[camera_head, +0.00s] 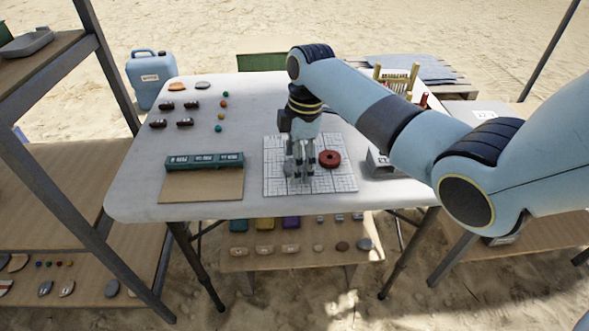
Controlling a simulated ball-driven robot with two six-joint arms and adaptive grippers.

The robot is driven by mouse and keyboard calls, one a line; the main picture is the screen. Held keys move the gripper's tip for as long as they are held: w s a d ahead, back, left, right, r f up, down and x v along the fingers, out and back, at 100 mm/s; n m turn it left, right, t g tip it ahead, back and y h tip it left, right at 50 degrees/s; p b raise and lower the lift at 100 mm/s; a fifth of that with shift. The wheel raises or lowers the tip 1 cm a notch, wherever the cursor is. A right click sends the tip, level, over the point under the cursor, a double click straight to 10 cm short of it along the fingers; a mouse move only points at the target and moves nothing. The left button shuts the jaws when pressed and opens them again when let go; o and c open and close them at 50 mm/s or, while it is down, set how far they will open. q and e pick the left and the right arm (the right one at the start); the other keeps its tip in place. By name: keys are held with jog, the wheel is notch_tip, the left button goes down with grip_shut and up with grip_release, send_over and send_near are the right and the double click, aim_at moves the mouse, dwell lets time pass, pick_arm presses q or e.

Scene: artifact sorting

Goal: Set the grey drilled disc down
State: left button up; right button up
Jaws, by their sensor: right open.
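The grey drilled disc (290,169) appears to be at the white gridded mat (345,180), partly hidden by my right gripper (303,174). My right gripper points down over the mat and is open, its fingers beside the grey disc. Whether the fingers touch the disc I cannot tell. A red drilled disc (329,159) lies on the mat just right of the gripper. My left gripper is not in view.
A green labelled rack (204,161) stands on a brown board (200,187) left of the mat. Dark oblong pieces (185,122) and small coloured balls (220,116) lie at the table's back left. A grey metal object (379,163) stands right of the mat.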

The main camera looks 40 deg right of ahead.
jog(key=shift+f, duration=0.1)
jog(key=c, duration=1.3)
